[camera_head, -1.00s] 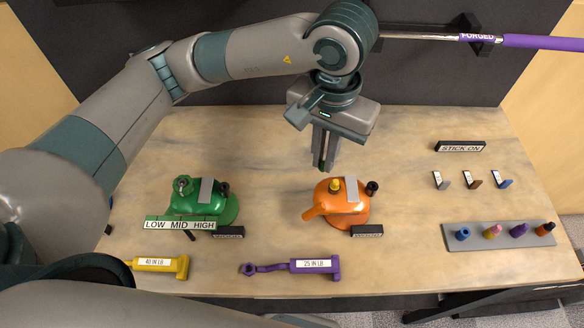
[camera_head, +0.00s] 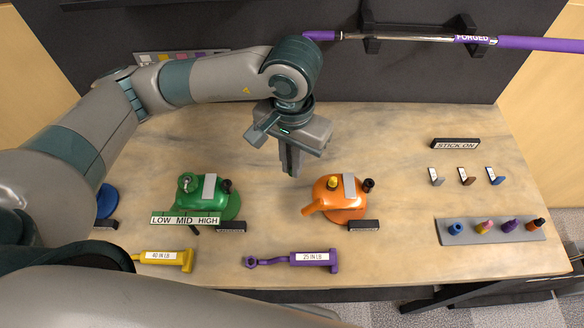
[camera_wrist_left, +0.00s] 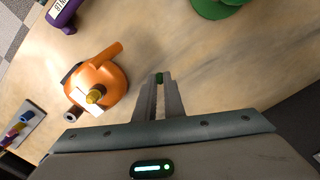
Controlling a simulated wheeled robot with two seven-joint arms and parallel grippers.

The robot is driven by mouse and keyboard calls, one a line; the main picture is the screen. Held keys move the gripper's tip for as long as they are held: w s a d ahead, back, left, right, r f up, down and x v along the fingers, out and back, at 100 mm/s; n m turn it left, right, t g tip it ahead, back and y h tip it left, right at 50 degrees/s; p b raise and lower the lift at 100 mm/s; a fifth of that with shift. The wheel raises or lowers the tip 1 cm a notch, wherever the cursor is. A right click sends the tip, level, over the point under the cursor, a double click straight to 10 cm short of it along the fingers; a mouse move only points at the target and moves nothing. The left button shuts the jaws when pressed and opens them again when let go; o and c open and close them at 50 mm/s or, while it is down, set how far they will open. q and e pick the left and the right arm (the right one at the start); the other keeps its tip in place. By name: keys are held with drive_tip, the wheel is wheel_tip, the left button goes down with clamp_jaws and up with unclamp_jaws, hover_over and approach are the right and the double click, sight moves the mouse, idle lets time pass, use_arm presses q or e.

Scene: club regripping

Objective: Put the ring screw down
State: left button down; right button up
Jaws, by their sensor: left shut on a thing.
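My left gripper (camera_head: 291,172) hangs fingers-down above the table, between the green club head (camera_head: 205,200) and the orange club head (camera_head: 340,205) and behind them. In the left wrist view its fingers (camera_wrist_left: 159,82) are shut on a small dark green piece, the ring screw (camera_wrist_left: 159,77). Only its end shows between the fingertips, and the head view hides it. The fingertips look close to the tabletop, but I cannot tell if the screw touches it. My right gripper is not in view.
The LOW MID HIGH sign (camera_head: 185,219) stands before the green head. A yellow wrench (camera_head: 165,258) and a purple wrench (camera_head: 290,260) lie in front. A grey rack (camera_head: 490,231) of coloured pieces is at the right. The table between is bare.

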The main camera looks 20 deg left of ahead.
use_arm(q)
drive_tip(key=shift+f+p, duration=0.65)
drive_tip(key=shift+f, duration=0.95)
drive_tip(key=shift+f+b, duration=0.15)
drive_tip(key=shift+b, duration=0.25)
drive_tip(key=c, duration=1.8)
unclamp_jaws()
drive_tip(key=shift+c, duration=0.2)
